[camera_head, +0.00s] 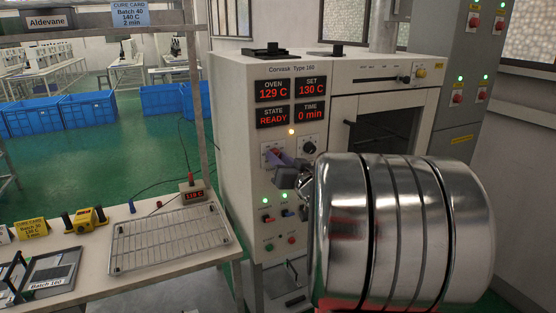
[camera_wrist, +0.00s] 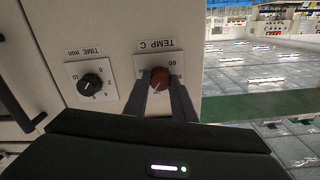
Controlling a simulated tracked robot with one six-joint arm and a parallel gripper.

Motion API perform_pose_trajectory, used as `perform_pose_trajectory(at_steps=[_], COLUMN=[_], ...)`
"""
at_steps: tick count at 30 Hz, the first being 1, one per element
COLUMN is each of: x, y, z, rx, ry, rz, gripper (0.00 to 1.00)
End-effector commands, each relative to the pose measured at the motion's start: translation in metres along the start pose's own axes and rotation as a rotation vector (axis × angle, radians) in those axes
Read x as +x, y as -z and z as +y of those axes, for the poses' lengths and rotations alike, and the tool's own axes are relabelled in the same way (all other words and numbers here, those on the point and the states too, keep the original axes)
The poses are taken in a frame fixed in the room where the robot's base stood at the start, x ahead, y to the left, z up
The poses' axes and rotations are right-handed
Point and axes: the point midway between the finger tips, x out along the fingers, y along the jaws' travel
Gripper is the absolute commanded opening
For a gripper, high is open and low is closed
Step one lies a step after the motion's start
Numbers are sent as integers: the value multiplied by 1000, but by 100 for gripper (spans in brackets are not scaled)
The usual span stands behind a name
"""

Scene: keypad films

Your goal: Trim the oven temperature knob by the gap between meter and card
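The red temperature knob (camera_wrist: 160,78), under the upside-down label TEMP C, is in the wrist view. My gripper (camera_wrist: 161,88) has one dark finger on each side of it, and both appear to touch its edges. In the head view my gripper (camera_head: 277,158) reaches the oven panel and partly covers the knob. The oven (camera_head: 240,130) shows OVEN 129 C, SET 130 C, STATE READY, TIME 0 min. The small meter (camera_head: 194,196) on the bench seems to read 119 C. The blue cure card (camera_head: 128,14) reads Batch 40, 140 C, 2 min.
The black time knob (camera_wrist: 95,87) is beside the temperature knob. Switches and buttons sit below on the panel. The oven window (camera_head: 385,140) is dark.

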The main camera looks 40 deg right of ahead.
Motion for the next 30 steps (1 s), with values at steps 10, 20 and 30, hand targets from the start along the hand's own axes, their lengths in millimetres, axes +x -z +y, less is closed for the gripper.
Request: perform_pose_trajectory(at_steps=[10,20,30], x=[0,0,0], y=[0,0,0], z=[0,0,1], rx=[0,106,336], ry=[0,0,-1], rz=[0,0,0], gripper=[1,1,1])
